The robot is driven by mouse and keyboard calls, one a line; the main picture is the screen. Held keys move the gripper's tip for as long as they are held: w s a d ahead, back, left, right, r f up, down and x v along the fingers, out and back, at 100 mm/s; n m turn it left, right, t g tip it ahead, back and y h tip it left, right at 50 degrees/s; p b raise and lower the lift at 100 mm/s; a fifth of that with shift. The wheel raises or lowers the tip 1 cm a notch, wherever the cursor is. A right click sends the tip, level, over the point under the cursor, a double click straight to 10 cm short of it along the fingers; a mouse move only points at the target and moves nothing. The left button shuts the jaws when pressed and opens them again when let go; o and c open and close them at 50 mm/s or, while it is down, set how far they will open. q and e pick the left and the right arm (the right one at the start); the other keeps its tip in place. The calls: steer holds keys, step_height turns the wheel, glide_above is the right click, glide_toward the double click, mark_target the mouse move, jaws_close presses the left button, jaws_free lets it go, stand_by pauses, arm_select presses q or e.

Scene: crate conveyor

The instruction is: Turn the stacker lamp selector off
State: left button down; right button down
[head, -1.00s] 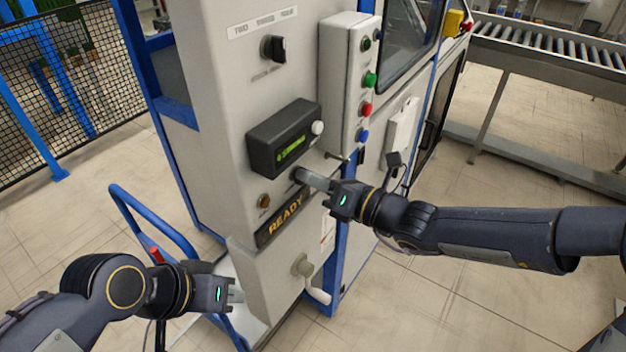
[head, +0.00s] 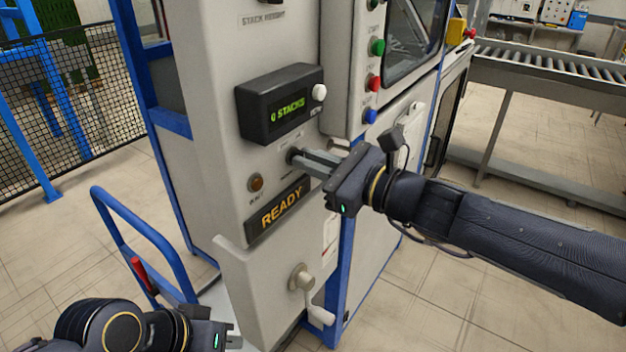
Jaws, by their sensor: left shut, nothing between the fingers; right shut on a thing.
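The stacker lamp selector (head: 292,156) is a small dark knob on the light grey cabinet face, below the black display box. My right gripper (head: 304,158) reaches in from the right with its fingers shut on the knob, hiding most of it. The small labels around it are too blurred to read, so I cannot tell its setting. A dark amber lamp (head: 255,183) sits left of the knob, above the READY sign (head: 281,214), whose letters glow orange. My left gripper (head: 234,342) is shut and empty at the bottom edge, low and away from the cabinet.
The display box (head: 281,103) reads "0 STACKS" and has a white button (head: 319,92). A button box (head: 345,90) with green, red and blue buttons juts out right of it. A crank handle (head: 303,279) projects below. A blue rail (head: 150,235) stands left.

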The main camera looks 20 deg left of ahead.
steer(key=shift+s+f+n+b, duration=0.1)
steer(key=shift+n+b, duration=2.3)
steer(key=shift+n, duration=0.2)
steer(key=c, duration=1.5)
jaws_free()
steer(key=shift+d, duration=0.1)
steer(key=v, duration=0.7)
steer(key=shift+s+d, duration=0.15)
steer(key=shift+d, duration=0.1)
